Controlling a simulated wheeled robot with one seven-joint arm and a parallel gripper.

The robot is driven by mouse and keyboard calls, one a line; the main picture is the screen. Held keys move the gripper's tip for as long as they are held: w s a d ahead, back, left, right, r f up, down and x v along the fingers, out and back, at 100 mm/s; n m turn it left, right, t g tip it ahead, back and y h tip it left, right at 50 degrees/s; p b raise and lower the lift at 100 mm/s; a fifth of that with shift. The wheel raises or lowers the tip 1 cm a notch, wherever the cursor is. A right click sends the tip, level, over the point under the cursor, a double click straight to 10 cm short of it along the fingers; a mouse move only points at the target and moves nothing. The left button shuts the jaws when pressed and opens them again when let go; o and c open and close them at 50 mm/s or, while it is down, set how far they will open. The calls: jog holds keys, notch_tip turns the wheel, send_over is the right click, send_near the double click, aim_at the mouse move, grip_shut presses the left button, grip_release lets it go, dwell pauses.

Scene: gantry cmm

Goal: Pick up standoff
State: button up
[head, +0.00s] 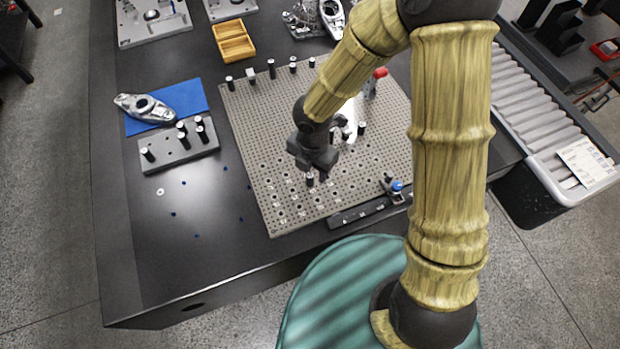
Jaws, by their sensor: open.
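My gripper (317,175) is open and points down over the front middle of the perforated grey fixture plate (285,208). A small dark standoff with a pale top (310,182) stands upright on the plate right at the fingertips. I cannot tell whether it is between the fingers or just in front of them. Another standoff (361,128) stands on the plate to the right, behind my gripper. Several more stand along the plate's back edge, such as one standoff (271,69). My wrist hides part of the plate.
A grey block (178,160) with several dark standoffs is at left, beside a metal casting (146,106) on a blue mat (190,97). A yellow tray (233,41) lies behind. A blue-knobbed clamp (395,186) and dark bar (357,213) lie at the plate's front right. The table's front left is mostly clear.

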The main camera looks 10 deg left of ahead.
aim_at(310, 174)
jog(key=f, duration=0.1)
jog(key=f+b, duration=0.1)
jog(key=f, duration=0.3)
jog(key=shift+w+a+b, duration=0.15)
jog(key=shift+a+b, duration=0.1)
jog(key=shift+b, duration=0.05)
grip_shut()
